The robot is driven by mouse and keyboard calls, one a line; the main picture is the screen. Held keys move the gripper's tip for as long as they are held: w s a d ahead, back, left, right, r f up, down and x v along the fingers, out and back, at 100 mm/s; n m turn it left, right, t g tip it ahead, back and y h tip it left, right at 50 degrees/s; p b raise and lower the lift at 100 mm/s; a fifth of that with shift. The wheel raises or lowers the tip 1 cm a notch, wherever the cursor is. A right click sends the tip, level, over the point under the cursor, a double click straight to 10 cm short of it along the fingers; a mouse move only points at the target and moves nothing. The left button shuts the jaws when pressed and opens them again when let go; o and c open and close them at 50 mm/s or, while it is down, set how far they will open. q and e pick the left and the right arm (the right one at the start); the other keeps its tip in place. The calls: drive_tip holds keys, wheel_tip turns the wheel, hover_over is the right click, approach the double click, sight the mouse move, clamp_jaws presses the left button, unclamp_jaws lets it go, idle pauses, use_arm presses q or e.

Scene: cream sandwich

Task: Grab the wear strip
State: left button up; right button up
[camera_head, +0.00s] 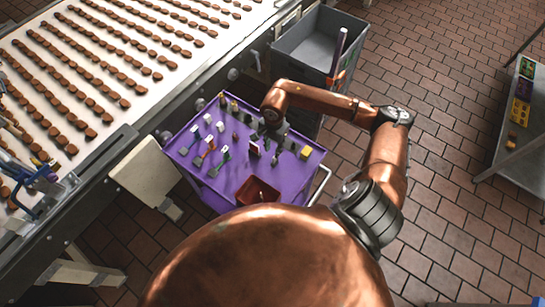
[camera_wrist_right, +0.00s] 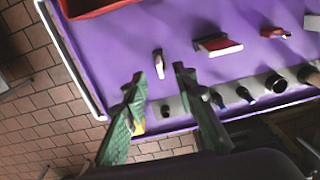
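Several small parts stand or lie on a purple cart top (camera_head: 232,185). I cannot tell for sure which one is the wear strip. In the right wrist view, a slim whitish piece (camera_wrist_right: 158,63) lies on the purple surface, just beyond the gap between my fingertips and apart from them. My right gripper (camera_wrist_right: 158,76) has green fingers spread apart with nothing between them. In the head view, the right gripper (camera_head: 271,128) is over the back right part of the cart, small and partly hidden by its own arm. My left gripper is not in view.
A dark red bin (camera_head: 257,191) stands at the cart's front edge. A red-and-dark block (camera_wrist_right: 217,45) lies right of the whitish piece. A conveyor with rows of brown biscuits (camera_head: 85,75) runs at left. A grey tub (camera_head: 318,45) is behind the cart.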

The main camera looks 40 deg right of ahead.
sight(275, 160)
drive_tip(key=shift+d+f, duration=0.25)
drive_tip(key=shift+d, duration=0.1)
wheel_tip(275, 160, down, 3)
drive_tip(key=shift+r+p, duration=0.2)
drive_tip(key=shift+p, duration=0.3)
wheel_tip(275, 160, down, 4)
drive_tip(key=shift+d+r+p, duration=0.15)
drive_tip(key=shift+r+p, duration=0.1)
drive_tip(key=shift+p, duration=0.4)
drive_tip(key=shift+f, duration=0.55)
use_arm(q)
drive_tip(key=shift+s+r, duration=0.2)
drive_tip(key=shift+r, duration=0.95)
use_arm(e)
drive_tip(key=shift+c, duration=0.7)
clamp_jaws()
